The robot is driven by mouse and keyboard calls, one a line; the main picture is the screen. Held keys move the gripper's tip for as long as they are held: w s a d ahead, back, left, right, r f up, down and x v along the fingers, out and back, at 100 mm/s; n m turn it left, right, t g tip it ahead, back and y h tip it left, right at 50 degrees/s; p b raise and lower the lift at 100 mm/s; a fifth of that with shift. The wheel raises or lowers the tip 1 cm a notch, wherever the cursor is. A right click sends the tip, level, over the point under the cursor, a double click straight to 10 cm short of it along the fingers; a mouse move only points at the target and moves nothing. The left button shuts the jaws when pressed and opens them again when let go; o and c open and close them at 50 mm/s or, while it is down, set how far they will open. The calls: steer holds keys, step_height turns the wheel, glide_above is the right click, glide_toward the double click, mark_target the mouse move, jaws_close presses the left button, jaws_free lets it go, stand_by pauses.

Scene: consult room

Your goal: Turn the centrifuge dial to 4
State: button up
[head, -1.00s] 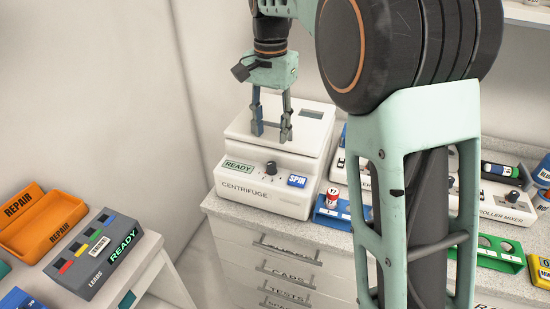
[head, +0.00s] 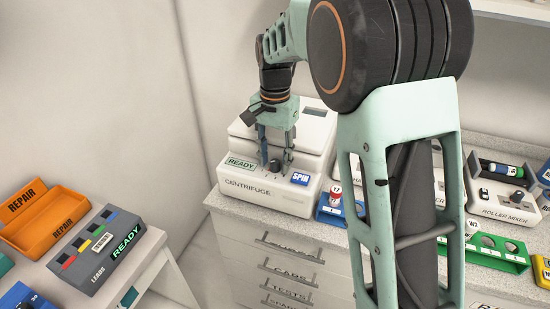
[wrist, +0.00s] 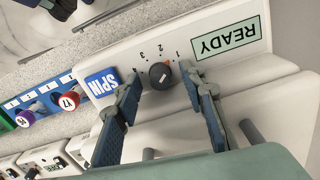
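The white centrifuge (head: 262,196) stands on the counter, with a green READY panel (head: 241,163) and a blue SPIN button (head: 300,178). Its dark round dial (wrist: 160,75) sits between the two in the wrist view, with numbers 1, 2 and 3 legible around it. A small orange mark shows at the dial's edge near the 1. My gripper (head: 275,161) is open at the centrifuge front, one finger on each side of the dial, with gaps showing in the wrist view.
A blue rack with a red-capped tube (head: 335,194) stands just right of the centrifuge. The roller mixer (head: 503,200) and a green rack (head: 497,250) are farther right. An orange REPAIR tray (head: 45,215) and a grey LEADS box (head: 97,250) lie on the left table.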

jaws_close()
steer(key=shift+n+p, duration=0.45)
steer(key=shift+n, duration=1.95)
steer(key=shift+o, duration=0.3)
jaws_free()
steer(key=shift+m, duration=0.3)
